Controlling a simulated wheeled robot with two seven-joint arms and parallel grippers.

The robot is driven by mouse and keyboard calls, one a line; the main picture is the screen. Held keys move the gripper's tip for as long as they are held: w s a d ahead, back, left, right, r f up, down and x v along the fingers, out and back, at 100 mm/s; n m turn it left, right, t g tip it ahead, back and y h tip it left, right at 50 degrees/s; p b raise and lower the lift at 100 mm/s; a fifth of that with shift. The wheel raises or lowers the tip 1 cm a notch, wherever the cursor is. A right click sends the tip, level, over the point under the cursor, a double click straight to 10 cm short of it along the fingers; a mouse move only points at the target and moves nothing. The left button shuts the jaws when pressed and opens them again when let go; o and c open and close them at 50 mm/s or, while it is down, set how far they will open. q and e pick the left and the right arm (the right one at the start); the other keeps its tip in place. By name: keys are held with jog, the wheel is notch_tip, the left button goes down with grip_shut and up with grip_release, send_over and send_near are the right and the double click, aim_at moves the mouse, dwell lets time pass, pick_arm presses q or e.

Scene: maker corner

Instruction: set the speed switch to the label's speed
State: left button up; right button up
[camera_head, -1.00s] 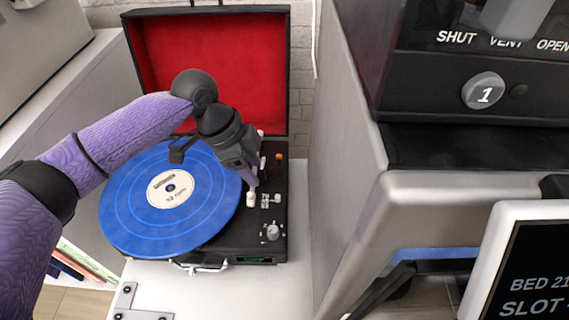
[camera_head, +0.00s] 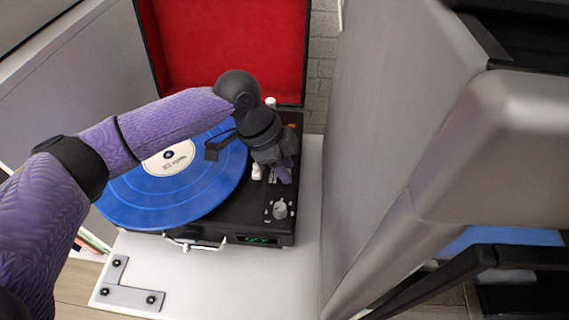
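The record player (camera_head: 215,232) stands open on a white surface, with a blue record (camera_head: 165,200) on its platter. The record's pale centre label (camera_head: 170,157) has print too small to read here. My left gripper (camera_head: 283,176) points down over the right part of the black deck, close to the small white controls (camera_head: 257,172). Its finger area is small and dark, so I cannot tell whether it is open or shut. A grey knob (camera_head: 279,209) sits at the front right of the deck. The speed switch is not clearly made out and may be behind the gripper. My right gripper is out of view.
A large grey machine (camera_head: 400,130) stands close on the right. The raised red-lined lid (camera_head: 235,45) is behind the deck. A green display (camera_head: 262,240) is on the player's front. The white surface (camera_head: 235,280) is clear in front, apart from a metal corner bracket (camera_head: 125,292).

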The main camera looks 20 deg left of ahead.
pick_arm(q)
grip_shut()
dwell(1.1)
